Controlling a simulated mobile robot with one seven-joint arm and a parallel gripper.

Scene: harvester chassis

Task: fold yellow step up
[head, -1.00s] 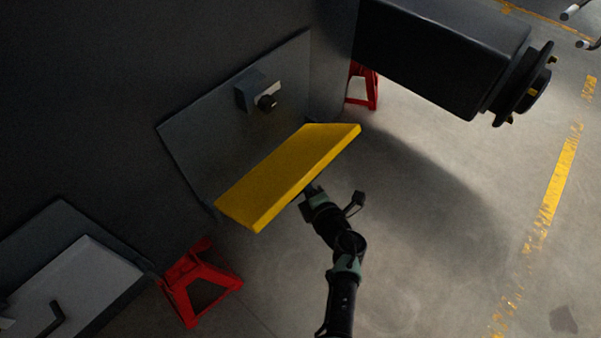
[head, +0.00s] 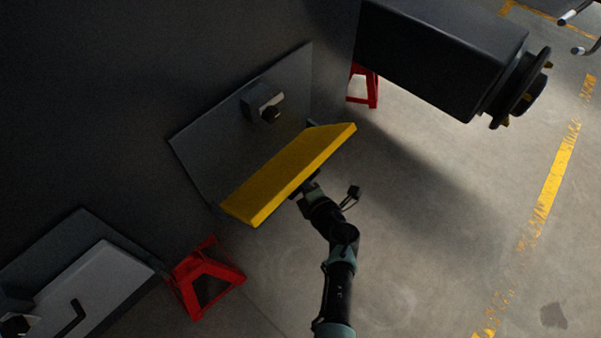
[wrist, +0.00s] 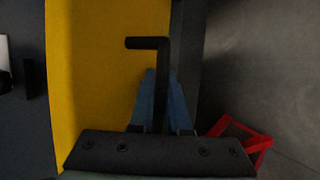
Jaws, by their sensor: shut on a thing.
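The yellow step (head: 288,174) sticks out from the dark grey chassis panel in the head view, tilted, with its outer edge toward my arm. It fills much of the left half of the wrist view (wrist: 95,70). My gripper (head: 308,190) is at the step's outer edge, near the middle of its length, and its fingers are partly hidden by the step in the head view. In the wrist view, my gripper (wrist: 160,100) is shut at the step's right edge. A black L-shaped bar (wrist: 160,65) shows in front of the yellow face, between the fingers.
A latch block (head: 264,103) sits on the panel behind the step. Red stands (head: 204,278) are at lower left and behind the step (head: 364,86). A black axle housing (head: 440,50) is at upper right. Open concrete floor (head: 440,230) lies to the right.

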